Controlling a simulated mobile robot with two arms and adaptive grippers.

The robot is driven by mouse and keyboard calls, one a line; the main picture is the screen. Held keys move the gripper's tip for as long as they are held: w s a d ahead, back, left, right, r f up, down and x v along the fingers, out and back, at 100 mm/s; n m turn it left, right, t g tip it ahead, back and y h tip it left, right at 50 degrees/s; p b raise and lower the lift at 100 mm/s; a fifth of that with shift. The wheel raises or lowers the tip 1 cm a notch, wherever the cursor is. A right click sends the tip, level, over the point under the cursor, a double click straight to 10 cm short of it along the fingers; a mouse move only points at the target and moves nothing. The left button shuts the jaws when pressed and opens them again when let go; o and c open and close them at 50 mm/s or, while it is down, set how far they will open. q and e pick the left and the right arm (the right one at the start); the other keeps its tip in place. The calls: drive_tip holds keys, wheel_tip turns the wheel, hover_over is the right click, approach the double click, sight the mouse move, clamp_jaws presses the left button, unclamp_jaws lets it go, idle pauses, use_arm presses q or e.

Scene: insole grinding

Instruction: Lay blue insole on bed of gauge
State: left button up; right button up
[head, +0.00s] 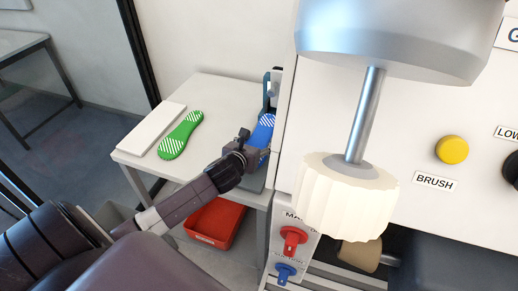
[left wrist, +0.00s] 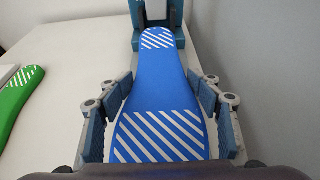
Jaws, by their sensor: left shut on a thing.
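The blue insole (left wrist: 158,90) has white diagonal stripes at both ends. It lies lengthwise in the left wrist view, its far end close to the blue-grey upright of the gauge (left wrist: 156,13). In the head view the insole (head: 262,131) shows beside the gauge (head: 267,90) at the table's right edge. My left gripper (head: 243,150) is shut on the insole, with fingers on both sides of it in the left wrist view (left wrist: 160,122). The insole hides most of the gauge bed, so I cannot tell whether it touches the bed. My right gripper is not in view.
A green striped insole (head: 181,135) lies on the white table (head: 215,95) beside a white flat block (head: 152,127). A red bin (head: 213,224) stands below. The machine with a large white brush (head: 345,195) is close on the right.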

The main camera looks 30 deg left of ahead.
use_arm(q)
wheel_tip(320, 180, down, 4)
drive_tip(key=shift+w+d+r, duration=0.1)
drive_tip(key=shift+w+r, duration=0.05)
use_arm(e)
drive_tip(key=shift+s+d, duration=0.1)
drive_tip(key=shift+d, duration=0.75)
use_arm(q)
drive_tip(key=shift+f, duration=0.25)
drive_tip(key=o, duration=1.5)
drive_tip(key=shift+o, duration=0.2)
drive_tip(key=shift+r, duration=0.2)
drive_tip(key=shift+s, duration=0.25)
drive_tip(key=b+v, duration=0.1)
drive_tip(key=v, duration=1)
drive_tip(key=shift+s+r, duration=0.2)
drive_tip(key=shift+s, duration=0.1)
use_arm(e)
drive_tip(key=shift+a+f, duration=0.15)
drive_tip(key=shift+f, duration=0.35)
